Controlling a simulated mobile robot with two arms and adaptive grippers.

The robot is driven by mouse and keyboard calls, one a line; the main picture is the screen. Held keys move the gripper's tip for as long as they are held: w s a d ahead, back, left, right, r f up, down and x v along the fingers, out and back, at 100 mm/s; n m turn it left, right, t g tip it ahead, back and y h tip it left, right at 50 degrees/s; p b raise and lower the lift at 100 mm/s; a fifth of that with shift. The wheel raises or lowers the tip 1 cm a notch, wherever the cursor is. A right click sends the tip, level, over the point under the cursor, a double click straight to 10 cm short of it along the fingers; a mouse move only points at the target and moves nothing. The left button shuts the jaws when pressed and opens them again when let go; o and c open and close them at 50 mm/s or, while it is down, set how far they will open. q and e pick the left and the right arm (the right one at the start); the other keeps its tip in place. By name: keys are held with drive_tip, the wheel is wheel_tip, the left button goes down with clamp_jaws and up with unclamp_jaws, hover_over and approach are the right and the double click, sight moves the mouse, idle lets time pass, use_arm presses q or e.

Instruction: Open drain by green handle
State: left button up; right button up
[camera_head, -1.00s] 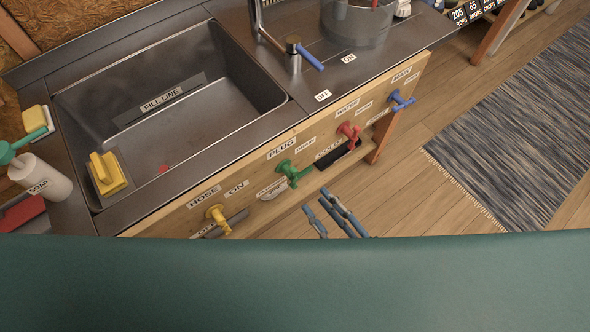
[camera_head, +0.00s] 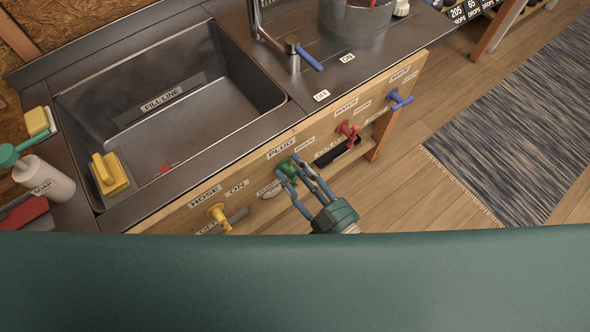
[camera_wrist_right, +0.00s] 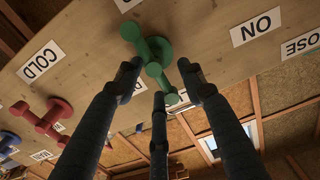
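The green handle (camera_head: 289,170) is on the wooden front panel under the sink, below the PLUG label (camera_head: 281,148). My right gripper (camera_head: 293,166) is at the handle, its blue fingers reaching up to it and partly hiding it. In the right wrist view, the green handle (camera_wrist_right: 154,52) shows between the spread fingertips of the right gripper (camera_wrist_right: 160,80). The fingers look open, with two on either side and one below; I cannot tell whether any touches it. The sink basin (camera_head: 220,110) looks empty of water. My left gripper is not in view.
A yellow handle (camera_head: 218,213) is left of the green one. A red handle (camera_head: 349,131) and a blue handle (camera_head: 400,99) are to the right.

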clamp_jaws()
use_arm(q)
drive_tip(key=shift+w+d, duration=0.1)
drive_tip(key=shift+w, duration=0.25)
use_arm(e)
drive_tip(key=shift+r, duration=0.1)
